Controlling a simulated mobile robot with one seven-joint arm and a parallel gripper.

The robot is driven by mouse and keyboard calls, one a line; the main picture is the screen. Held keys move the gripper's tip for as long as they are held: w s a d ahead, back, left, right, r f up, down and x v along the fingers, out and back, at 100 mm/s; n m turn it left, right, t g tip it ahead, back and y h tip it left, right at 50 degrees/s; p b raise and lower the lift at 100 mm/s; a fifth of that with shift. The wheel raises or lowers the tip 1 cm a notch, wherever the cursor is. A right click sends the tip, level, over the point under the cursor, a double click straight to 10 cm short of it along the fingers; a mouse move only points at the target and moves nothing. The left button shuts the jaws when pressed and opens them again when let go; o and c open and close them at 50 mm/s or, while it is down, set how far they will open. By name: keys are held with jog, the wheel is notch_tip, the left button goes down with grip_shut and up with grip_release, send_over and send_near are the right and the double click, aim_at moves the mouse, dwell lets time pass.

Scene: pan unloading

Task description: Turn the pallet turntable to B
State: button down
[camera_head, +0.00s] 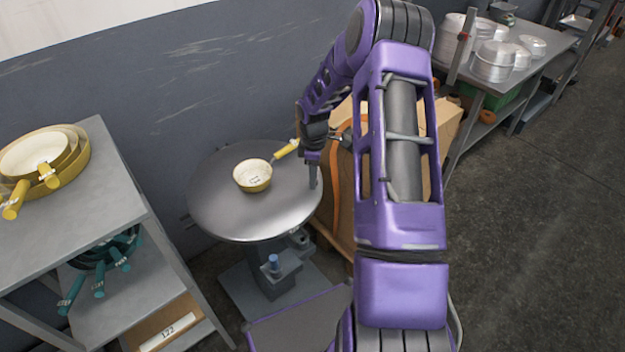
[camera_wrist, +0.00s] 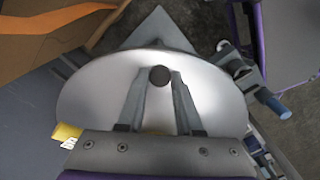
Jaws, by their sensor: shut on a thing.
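The pallet turntable (camera_head: 225,215) is a round grey metal disc on a pedestal, left of my arm; its top fills the middle of the wrist view (camera_wrist: 95,100). One small cream pan (camera_head: 253,177) stands on it, its yellow handle pointing up and right. My gripper (camera_wrist: 159,78) is at the disc's right edge in the head view, where its fingers (camera_head: 313,175) are partly hidden. In the wrist view the fingers are closed around a dark round knob (camera_wrist: 159,76) on the disc. I see no mark B.
A blue-tipped handle (camera_head: 273,260) sits on the pedestal. A grey shelf (camera_head: 110,200) at left holds nested yellow pans (camera_head: 45,160) above and teal-handled pans (camera_head: 100,255) below. Cardboard boxes (camera_head: 447,125) stand behind my arm. A rack of metal pots (camera_head: 495,60) is at upper right; floor at right is clear.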

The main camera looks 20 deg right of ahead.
jog(key=shift+w+d, duration=0.15)
jog(key=shift+w, duration=0.15)
dwell(0.4)
jog(key=c, duration=0.6)
grip_release()
notch_tip(320, 180, up, 18)
jog(key=shift+f+p, duration=0.25)
jog(key=shift+p, duration=0.5)
jog(key=shift+w, duration=0.1)
